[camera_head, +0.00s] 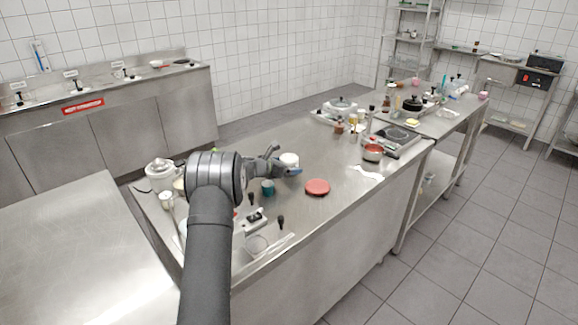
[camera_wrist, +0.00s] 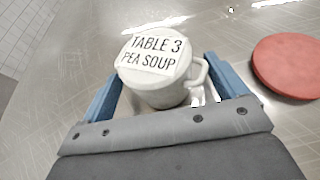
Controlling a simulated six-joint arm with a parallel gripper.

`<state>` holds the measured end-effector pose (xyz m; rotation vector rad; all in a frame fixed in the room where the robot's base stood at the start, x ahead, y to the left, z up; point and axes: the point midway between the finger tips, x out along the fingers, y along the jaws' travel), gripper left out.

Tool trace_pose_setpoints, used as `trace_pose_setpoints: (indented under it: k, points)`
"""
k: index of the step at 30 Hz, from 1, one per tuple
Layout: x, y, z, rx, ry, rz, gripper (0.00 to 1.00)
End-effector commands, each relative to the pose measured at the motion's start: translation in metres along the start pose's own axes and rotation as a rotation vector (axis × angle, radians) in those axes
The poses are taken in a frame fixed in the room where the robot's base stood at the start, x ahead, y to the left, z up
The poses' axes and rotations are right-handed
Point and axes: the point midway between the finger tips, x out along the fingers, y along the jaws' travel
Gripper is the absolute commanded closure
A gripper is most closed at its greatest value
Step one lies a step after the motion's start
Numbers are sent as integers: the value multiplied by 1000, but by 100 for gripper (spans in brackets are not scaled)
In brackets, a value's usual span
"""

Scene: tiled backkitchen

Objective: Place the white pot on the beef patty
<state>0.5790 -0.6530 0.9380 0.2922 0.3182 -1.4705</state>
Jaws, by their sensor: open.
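The white pot (camera_wrist: 160,82) has a lid labelled "TABLE 3 PEA SOUP" and a handle on its right side in the wrist view. It stands upright on the steel counter, and it also shows in the head view (camera_head: 289,158). My gripper (camera_wrist: 165,78) is open, with its blue fingers on either side of the pot; I cannot tell whether either touches it. In the head view my gripper (camera_head: 282,162) is low at the pot. The beef patty (camera_head: 317,187) is a flat red disc on the counter, right of the pot and nearer the front edge; it shows at the right in the wrist view (camera_wrist: 289,66).
A teal cup (camera_head: 268,187) stands just in front of my gripper. A red-filled pan (camera_head: 373,151) and a hob (camera_head: 397,138) are to the right. A white lidded pot (camera_head: 160,174) stands at the left. Bare counter (camera_head: 335,168) surrounds the patty.

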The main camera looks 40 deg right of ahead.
Motion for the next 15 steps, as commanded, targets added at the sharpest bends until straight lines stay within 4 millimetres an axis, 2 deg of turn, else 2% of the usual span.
trace_pose_setpoints:
  k: [4,12,15]
  points:
    - [14,0,0,1,-1,0,10]
    - [17,0,1,1,-1,0,10]
    - [17,0,1,1,-1,0,28]
